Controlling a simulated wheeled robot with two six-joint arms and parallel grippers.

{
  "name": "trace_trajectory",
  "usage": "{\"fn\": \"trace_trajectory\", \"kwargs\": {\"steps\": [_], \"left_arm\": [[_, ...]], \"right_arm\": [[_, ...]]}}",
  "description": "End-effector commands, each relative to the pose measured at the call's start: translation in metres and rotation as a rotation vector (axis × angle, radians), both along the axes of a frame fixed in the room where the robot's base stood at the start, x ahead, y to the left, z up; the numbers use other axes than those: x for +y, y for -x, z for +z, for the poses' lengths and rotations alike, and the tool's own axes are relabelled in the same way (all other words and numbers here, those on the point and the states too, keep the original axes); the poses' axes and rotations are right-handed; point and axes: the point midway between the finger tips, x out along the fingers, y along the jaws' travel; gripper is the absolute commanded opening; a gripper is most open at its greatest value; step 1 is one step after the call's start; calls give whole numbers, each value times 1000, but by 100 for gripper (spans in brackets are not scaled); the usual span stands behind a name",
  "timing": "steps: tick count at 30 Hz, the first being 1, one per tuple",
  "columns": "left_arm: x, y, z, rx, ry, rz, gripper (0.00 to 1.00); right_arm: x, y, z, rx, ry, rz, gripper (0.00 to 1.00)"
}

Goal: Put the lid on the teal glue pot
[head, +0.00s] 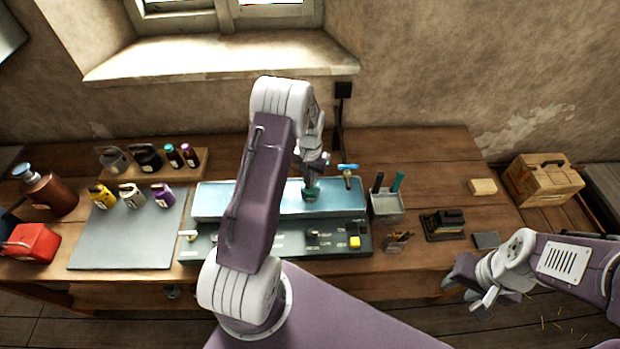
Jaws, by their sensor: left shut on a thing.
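A small teal round thing (310,190), which looks like the teal glue pot, is at the pale blue bed of the press, right of the middle. My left gripper (313,177) points down directly over it. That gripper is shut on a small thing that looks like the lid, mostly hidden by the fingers. I cannot tell whether lid and pot touch. My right gripper (468,288) hangs in front of the table's right part, away from the pot; its finger gap is unclear.
The pale blue bed (230,199) has a dark control panel (355,227) in front. A blue-handled tap (347,172) and a grey tool cup (386,206) stand close right of the pot. Yellow (102,196), white and purple pots stand on a grey mat (125,240) at left.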

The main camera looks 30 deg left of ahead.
Motion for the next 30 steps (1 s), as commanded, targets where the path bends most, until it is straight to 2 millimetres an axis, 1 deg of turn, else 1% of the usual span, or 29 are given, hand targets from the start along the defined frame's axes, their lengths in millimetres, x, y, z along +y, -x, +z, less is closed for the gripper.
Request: {"fn": "trace_trajectory", "kwargs": {"steps": [14,15,16,17,24,26,27,30], "left_arm": [[0,0,0,0,0,0,0],[0,0,0,0,0,0,23],[0,0,0,0,0,0,31],[0,0,0,0,0,0,37],[0,0,0,0,0,0,37],[0,0,0,0,0,0,54],[0,0,0,0,0,0,59],[0,0,0,0,0,0,59]], "right_arm": [[0,0,0,0,0,0,39],[0,0,0,0,0,0,39],[0,0,0,0,0,0,39],[0,0,0,0,0,0,39],[0,0,0,0,0,0,39],[0,0,0,0,0,0,39],[0,0,0,0,0,0,39],[0,0,0,0,0,0,39]]}}
